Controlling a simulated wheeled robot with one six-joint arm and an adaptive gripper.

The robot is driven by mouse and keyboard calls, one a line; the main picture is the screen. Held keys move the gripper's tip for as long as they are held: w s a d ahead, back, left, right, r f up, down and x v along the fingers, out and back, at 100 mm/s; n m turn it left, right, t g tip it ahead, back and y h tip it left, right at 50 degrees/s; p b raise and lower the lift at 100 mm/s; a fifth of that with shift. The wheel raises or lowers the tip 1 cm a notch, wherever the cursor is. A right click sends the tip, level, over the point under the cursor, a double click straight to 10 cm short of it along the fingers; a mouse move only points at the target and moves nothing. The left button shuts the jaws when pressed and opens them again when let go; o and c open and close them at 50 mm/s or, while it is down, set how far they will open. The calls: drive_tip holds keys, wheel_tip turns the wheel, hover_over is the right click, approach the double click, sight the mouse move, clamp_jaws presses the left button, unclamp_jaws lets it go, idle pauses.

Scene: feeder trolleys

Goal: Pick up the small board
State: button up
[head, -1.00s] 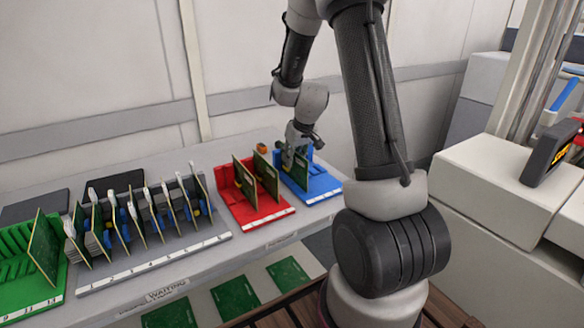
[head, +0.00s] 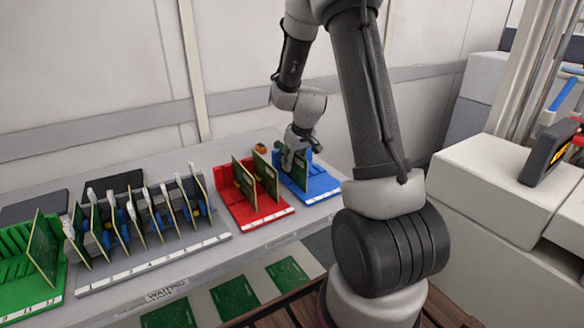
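A small green board (head: 299,170) stands upright in the blue rack (head: 322,184) at the right end of the shelf. My gripper (head: 290,162) points down over the blue rack, at the board's upper left edge. The fingers are small in the picture and partly merge with the board. I cannot tell whether they are shut on it or only beside it.
The red rack (head: 262,214) just left of the blue one holds upright green boards (head: 244,184). A grey rack (head: 160,256) holds several boards, and a green rack (head: 22,296) stands at far left. Flat boards (head: 236,297) lie on a lower level.

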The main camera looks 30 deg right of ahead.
clamp_jaws()
wheel_tip(320, 180, up, 19)
drive_tip(key=shift+f, duration=0.15)
idle(0.6)
